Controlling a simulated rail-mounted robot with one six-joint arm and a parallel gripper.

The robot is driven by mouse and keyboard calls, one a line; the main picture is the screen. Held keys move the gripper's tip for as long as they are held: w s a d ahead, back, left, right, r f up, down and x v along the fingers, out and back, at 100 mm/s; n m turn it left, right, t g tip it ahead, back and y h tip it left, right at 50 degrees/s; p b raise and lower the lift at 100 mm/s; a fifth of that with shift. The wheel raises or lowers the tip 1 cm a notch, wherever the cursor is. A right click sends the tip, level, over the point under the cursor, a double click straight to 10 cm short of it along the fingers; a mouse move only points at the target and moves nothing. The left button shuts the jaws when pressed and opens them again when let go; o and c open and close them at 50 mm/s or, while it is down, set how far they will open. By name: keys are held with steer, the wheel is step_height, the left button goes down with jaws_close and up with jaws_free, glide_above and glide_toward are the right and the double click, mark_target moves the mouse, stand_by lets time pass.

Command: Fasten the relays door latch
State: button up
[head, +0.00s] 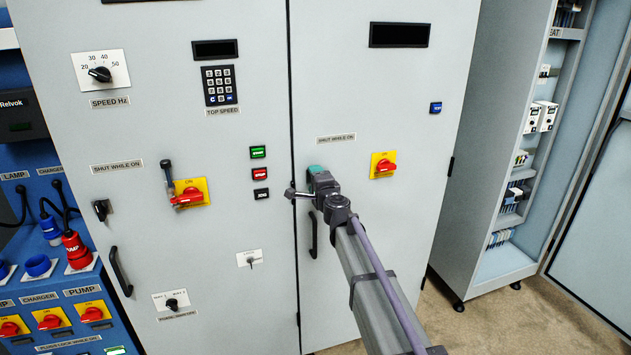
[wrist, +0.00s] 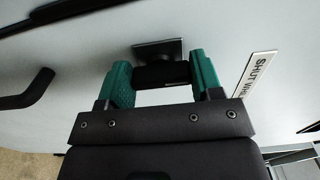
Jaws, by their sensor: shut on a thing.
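My gripper (head: 318,172) is at the left edge of the right-hand grey cabinet door (head: 390,85), below its "SHUT WHILE ON" label. In the wrist view, my gripper's green fingers (wrist: 162,78) are shut on a black latch knob (wrist: 162,73), one finger on each side. The knob stands on a small grey square plate (wrist: 158,50) on the door face. In the head view the gripper hides this latch. The door looks closed flush along its seam. No label reading "relays" is legible, and the knob's exact turn is hard to tell.
A black door handle (head: 313,235) is just below my gripper; it also shows in the wrist view (wrist: 28,92). A red-and-yellow switch (head: 384,165) is to the right. Coloured push buttons (head: 259,173) are to the left. An open cabinet (head: 515,170) stands farther right.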

stand_by(0.4)
steer(key=o, duration=0.9)
steer(key=v, duration=1.1)
